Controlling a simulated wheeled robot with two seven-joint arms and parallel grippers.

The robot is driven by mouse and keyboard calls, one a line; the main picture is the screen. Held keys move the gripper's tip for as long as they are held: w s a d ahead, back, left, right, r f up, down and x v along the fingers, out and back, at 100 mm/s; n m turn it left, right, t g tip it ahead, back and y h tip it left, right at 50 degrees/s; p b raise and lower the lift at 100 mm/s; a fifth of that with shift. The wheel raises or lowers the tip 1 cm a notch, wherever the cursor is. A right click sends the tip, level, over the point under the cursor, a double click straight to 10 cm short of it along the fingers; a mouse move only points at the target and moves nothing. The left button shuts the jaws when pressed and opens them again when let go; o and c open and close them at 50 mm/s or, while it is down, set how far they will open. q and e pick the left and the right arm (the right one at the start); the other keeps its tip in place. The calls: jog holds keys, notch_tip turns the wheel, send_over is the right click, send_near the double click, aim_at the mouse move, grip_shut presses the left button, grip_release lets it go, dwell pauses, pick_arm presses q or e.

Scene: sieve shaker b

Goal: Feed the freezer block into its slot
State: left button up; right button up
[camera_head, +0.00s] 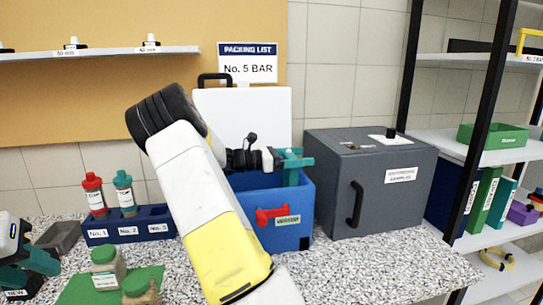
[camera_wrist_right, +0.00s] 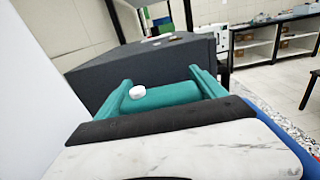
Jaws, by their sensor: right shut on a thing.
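The freezer block (camera_wrist_right: 160,96) is teal with a white cap. It sits between the two teal fingers of my right gripper (camera_wrist_right: 158,92), which is shut on it. The block's lower end is hidden behind the box's front wall. The slot itself cannot be seen, so I cannot tell whether the block is in it. My left gripper (camera_head: 22,262) is at the lower left edge, partly cut off, with its teal fingers apart.
The cool box's white lid (camera_head: 270,108) stands open behind. A dark grey cabinet (camera_head: 372,180) stands close on the right. A blue rack (camera_head: 130,224) with two capped bottles is on the left, with jars on a green mat (camera_head: 75,292) in front. The right front counter is clear.

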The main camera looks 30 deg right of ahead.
jog(key=shift+f, duration=1.65)
jog(key=o, duration=2)
jog(key=shift+o, duration=0.2)
jog(key=shift+f, duration=0.1)
jog(key=r, duration=0.3)
jog(key=shift+s+a+r, duration=0.35)
jog(key=shift+a+r, duration=0.05)
jog(key=s+a+r, duration=0.1)
jog(key=s+a, duration=0.9)
jog(key=s, duration=0.1)
jog(key=shift+r, duration=0.2)
jog(key=shift+s, duration=0.1)
